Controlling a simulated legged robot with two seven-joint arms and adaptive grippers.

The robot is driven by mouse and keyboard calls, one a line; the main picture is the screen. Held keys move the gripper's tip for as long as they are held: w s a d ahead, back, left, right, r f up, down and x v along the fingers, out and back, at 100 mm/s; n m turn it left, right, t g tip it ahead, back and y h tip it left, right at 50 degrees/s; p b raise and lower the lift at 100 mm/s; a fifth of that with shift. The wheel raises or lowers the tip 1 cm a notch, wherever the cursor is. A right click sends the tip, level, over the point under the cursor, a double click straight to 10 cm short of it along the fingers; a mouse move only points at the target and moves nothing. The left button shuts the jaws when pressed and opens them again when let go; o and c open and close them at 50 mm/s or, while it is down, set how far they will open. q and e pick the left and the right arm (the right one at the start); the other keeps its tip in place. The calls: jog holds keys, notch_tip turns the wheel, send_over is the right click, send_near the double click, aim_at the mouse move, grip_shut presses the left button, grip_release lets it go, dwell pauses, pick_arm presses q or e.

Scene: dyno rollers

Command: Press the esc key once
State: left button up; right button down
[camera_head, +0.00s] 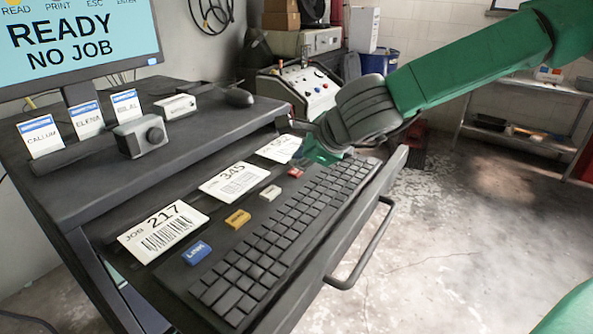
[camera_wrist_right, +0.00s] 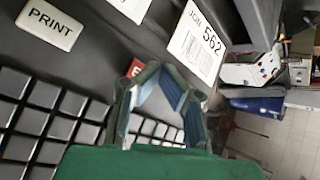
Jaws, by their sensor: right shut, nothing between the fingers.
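The esc key looks to be the small red key (camera_head: 296,172) at the far end of the row of coloured keys beside the keyboard (camera_head: 285,225). In the right wrist view the red key (camera_wrist_right: 136,68) is partly hidden by a finger, with only part of its lettering showing. My right gripper (camera_head: 316,153) is shut and empty, low over the far end of the drawer, just beyond and right of the red key. In the wrist view its fingers (camera_wrist_right: 165,75) overlap the key's edge; I cannot tell whether they touch it. My left gripper is not in view.
A white PRINT key (camera_head: 270,193), a yellow key (camera_head: 238,219) and a blue key (camera_head: 196,252) continue the row. Job cards (camera_head: 235,180) lie alongside. The desk shelf (camera_head: 110,165) overhangs the left. A monitor (camera_head: 75,40) reads "READY NO JOB". A drawer handle (camera_head: 365,245) sticks out in front.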

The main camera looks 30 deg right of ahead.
aim_at(297, 170)
jog(key=shift+d+f, duration=0.1)
jog(key=shift+a+f, duration=0.1)
jog(key=shift+a, duration=0.15)
jog(key=shift+d+f, duration=0.15)
jog(key=shift+f, duration=0.05)
dwell(0.4)
jog(key=shift+r, duration=0.15)
jog(key=shift+a+r+p, duration=0.25)
jog(key=shift+r+p, duration=0.3)
jog(key=shift+r, duration=0.1)
notch_tip(297, 170, up, 5)
jog(key=p, duration=0.5)
jog(key=shift+r, duration=0.1)
